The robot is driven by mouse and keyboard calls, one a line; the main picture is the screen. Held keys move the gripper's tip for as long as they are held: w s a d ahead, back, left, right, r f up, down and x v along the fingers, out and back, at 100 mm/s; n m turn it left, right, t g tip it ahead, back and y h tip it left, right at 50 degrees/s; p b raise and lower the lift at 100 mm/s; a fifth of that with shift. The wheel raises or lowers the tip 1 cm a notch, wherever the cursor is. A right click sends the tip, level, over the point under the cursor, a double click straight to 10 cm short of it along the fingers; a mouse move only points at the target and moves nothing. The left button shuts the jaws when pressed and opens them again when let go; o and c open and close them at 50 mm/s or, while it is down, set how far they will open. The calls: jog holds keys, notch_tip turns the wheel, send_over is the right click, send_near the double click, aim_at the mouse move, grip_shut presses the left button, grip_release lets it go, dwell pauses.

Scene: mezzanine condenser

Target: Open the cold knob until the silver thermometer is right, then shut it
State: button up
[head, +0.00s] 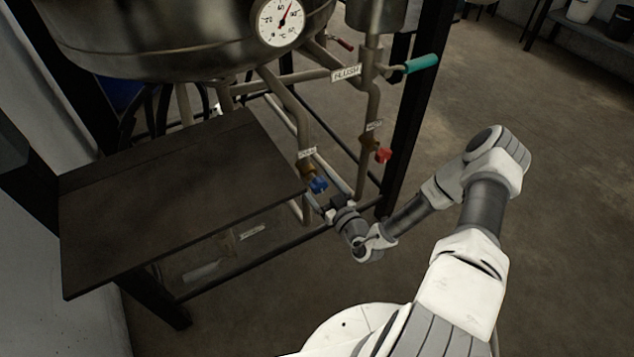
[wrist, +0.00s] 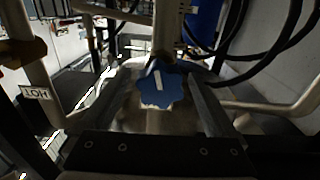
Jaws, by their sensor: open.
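The blue cold knob (head: 319,185) sits on a brass valve low on a pipe, below a small white label (head: 307,153). In the wrist view the lobed blue knob (wrist: 160,87) is centred, with a white mark running nearly upright. My gripper (head: 332,207) is close in front of it. Its open jaws (wrist: 158,105) stand either side of the knob, with gaps visible; I cannot tell any contact. The silver-rimmed thermometer (head: 279,22) is on the steel vessel; its red needle points up and slightly right. Its numbers are too small to read surely.
A red knob (head: 383,155) is on the pipe to the right, and a teal-handled lever (head: 422,62) is above it. A dark shelf (head: 170,200) lies left of the cold knob. A black frame post (head: 408,120) stands right. Open floor lies further right.

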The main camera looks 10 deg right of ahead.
jog(key=c, duration=1.4)
jog(key=shift+o, duration=0.2)
jog(key=shift+r+n+p, duration=0.1)
jog(key=shift+n+p, duration=0.2)
jog(key=n+p, duration=0.2)
jog(key=shift+r+n, duration=0.1)
jog(key=shift+n, duration=0.2)
jog(key=n+p, duration=0.3)
jog(key=n, duration=0.2)
jog(key=shift+a+p, duration=0.1)
jog(key=shift+p, duration=0.25)
jog(key=n+p, duration=0.2)
jog(key=n, duration=0.4)
jog(key=n+p, duration=0.1)
jog(key=n, duration=0.1)
jog(key=n+p, duration=0.1)
jog(key=n, duration=0.1)
jog(key=shift+f, duration=0.25)
